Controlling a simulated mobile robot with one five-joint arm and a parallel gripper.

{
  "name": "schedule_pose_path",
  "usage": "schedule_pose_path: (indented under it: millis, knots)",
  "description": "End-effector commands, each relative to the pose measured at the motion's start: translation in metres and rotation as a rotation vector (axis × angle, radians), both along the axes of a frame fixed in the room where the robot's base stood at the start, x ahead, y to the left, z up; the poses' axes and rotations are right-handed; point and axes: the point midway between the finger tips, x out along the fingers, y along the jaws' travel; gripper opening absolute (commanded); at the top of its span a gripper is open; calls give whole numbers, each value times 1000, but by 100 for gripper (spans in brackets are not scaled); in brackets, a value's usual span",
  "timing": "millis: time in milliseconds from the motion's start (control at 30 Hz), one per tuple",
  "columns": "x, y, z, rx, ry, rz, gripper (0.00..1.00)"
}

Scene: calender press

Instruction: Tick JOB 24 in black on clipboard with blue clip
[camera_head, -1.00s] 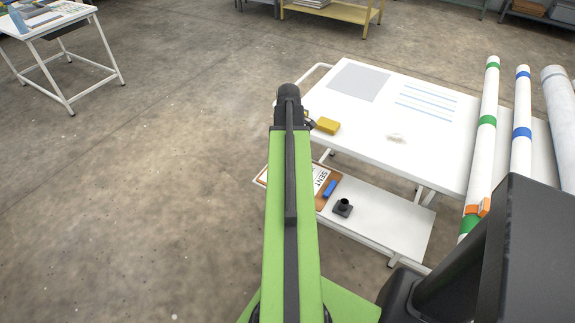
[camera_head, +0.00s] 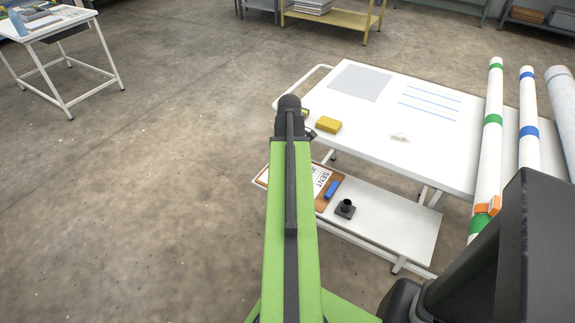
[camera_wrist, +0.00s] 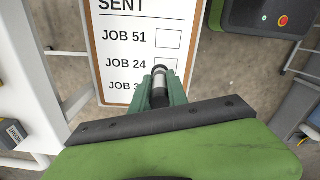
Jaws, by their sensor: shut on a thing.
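The clipboard (camera_head: 322,203) with the blue clip (camera_head: 331,189) lies on the trolley's lower shelf, partly behind my arm in the head view. In the wrist view its sheet (camera_wrist: 116,60) reads SENT, with rows JOB 51, JOB 24 and a partly hidden third row. The JOB 51 box (camera_wrist: 168,39) is empty. The JOB 24 box (camera_wrist: 164,61) shows no mark in its visible part; its lower part is covered. My gripper (camera_wrist: 160,88) is shut on a black and white marker (camera_wrist: 160,83), whose dark end overlaps that box. I cannot tell whether it touches the paper.
A black holder (camera_head: 344,208) stands beside the clipboard on the lower shelf (camera_head: 400,232). The white trolley top (camera_head: 440,140) overhangs it, with a yellow block (camera_head: 328,125), a grey sheet (camera_head: 360,82) and a greyish smudge (camera_head: 400,138). Banded rolls (camera_head: 490,130) are at the right.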

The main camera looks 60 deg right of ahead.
Motion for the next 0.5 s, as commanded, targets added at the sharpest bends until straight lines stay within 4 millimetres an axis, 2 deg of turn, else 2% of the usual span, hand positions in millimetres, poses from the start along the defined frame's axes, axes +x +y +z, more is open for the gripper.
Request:
schedule_pose_path:
  millis: [33, 167, 500]
  knots:
    - [0, 0, 0, 0, 0, 0, 17]
    - [0, 0, 0, 0, 0, 0, 0]
    - [-1, 0, 0, 0, 0, -1, 0]
